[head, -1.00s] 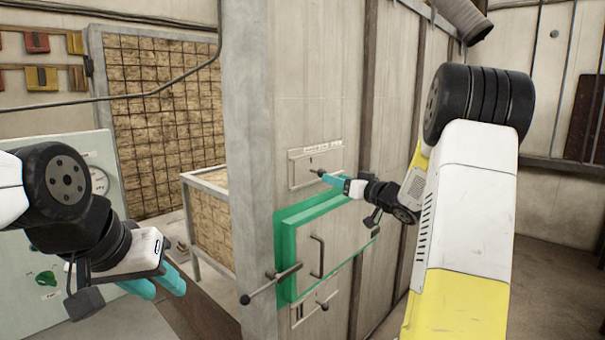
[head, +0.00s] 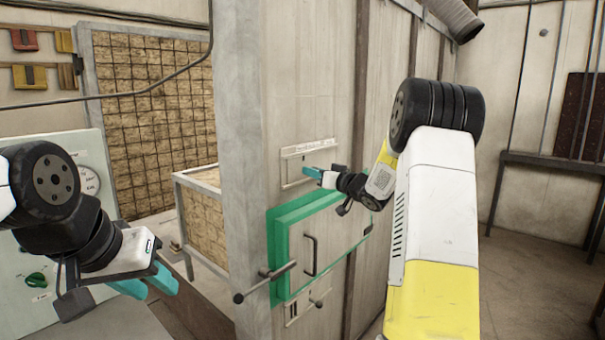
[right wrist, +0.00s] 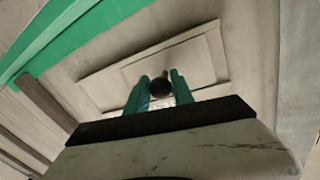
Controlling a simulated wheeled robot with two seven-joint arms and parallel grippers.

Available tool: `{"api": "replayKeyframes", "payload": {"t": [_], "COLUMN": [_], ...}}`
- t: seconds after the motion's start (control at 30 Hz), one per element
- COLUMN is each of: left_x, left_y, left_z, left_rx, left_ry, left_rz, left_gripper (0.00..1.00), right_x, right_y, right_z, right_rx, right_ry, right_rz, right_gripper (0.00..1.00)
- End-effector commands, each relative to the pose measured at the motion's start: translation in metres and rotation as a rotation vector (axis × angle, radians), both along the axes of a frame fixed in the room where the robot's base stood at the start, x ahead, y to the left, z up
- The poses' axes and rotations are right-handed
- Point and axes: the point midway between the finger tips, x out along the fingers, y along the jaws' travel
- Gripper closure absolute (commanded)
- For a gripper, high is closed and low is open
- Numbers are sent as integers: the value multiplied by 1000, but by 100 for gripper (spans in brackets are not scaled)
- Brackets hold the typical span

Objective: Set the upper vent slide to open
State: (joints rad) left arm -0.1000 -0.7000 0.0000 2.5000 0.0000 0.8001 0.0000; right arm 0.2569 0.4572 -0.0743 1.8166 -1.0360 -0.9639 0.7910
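The upper vent slide is a pale rectangular plate (head: 290,172) on the grey-white wall panel, above the green-framed door (head: 281,245). Its dark round knob (right wrist: 160,87) shows in the right wrist view, between the teal fingers of my right gripper (right wrist: 161,92). The fingers look closed against the knob's two sides. In the head view my right gripper (head: 312,172) is at the plate, and its fingers hide the knob. My left gripper (head: 148,284) is empty, with its fingers apart, well to the left of the panel.
The door has a dark vertical handle (head: 311,256) and a latch bar (head: 262,282) sticking out at the lower left. A lower vent slide (head: 292,314) is below it.

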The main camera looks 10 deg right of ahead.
Motion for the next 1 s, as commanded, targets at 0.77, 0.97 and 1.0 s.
{"api": "replayKeyframes", "payload": {"t": [0.77,0.97,1.0], "left_x": [0,0,0], "left_y": [0,0,0], "left_z": [0,0,0], "left_rx": [0,0,0], "left_ry": [0,0,0], "left_rz": [0,0,0], "left_gripper": [64,64,64], "right_x": [0,0,0], "right_y": [0,0,0], "right_z": [0,0,0], "right_rx": [0,0,0], "right_ry": [0,0,0], "right_rz": [0,-1,-1], "right_gripper": [100,100,100]}}
